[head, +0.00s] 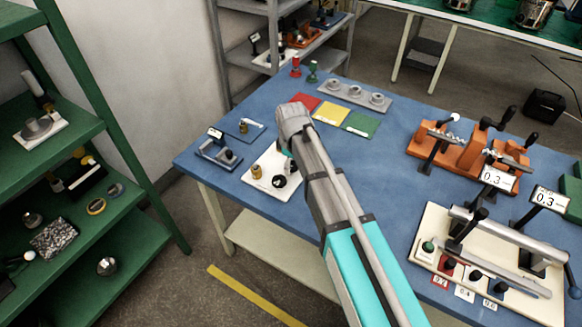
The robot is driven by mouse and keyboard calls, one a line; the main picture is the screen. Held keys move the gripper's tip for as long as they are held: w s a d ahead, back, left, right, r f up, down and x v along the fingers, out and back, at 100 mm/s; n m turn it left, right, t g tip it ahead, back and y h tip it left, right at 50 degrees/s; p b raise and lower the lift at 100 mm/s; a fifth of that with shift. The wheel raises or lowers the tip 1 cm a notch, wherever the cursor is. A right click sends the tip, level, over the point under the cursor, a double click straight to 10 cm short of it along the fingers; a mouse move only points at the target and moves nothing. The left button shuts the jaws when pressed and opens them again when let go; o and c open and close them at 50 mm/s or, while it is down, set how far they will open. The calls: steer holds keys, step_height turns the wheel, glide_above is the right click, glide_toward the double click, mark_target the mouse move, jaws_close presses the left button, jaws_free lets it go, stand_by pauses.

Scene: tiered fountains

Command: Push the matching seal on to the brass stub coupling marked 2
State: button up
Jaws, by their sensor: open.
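My gripper (285,160) hangs below the end of my arm, mostly hidden behind it, over the white board (262,191) near the table's left end. A small brass fitting (257,171) stands on the board, left of my gripper. A black round piece (279,181) is on the board just under my gripper; I cannot tell whether it is a seal. Another brass piece (243,127) is on a small blue mat behind. I can read no number 2 on any coupling.
A blue-grey fixture (218,152) with a white label stands left of the board. Red, yellow (331,114) and green mats and a grey block with round tops (355,95) lie behind. Orange clamps (464,150) and a cream lever rig (440,222) fill the right. Green shelves (125,215) stand left.

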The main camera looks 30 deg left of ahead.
steer(key=c, duration=0.6)
steer(key=shift+r, duration=0.15)
step_height(320, 180, up, 3)
steer(key=p, duration=0.3)
steer(key=s+d+r+p, duration=0.2)
steer(key=s+r+p, duration=0.7)
steer(key=s, duration=0.4)
steer(key=shift+s+d+r+p, duration=0.35)
steer(key=shift+d+p, duration=0.05)
steer(key=shift+p, duration=0.1)
stand_by(0.6)
